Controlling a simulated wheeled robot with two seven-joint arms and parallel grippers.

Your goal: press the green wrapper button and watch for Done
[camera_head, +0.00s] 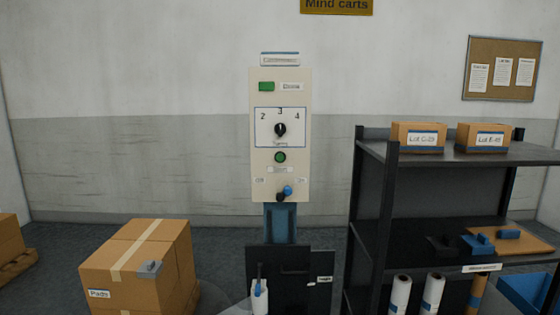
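The wrapper's control panel (261,179) is a pale upright plate on a blue post, in the middle of the head view. The round green button (280,157) sits on its lower half, above a small label that seems to read Start. A black dial (280,129) points up at 3. A lever with a blue knob (288,190) leans right below the button. Neither gripper is in view.
A taped carton (125,252) stands at front left with a grey tool on top. A dark shelf rack (450,154) at right holds boxes, blue tools and upright rolls. A dark cabinet (318,265) with a white bottle stands below the panel. The space before the panel face is clear.

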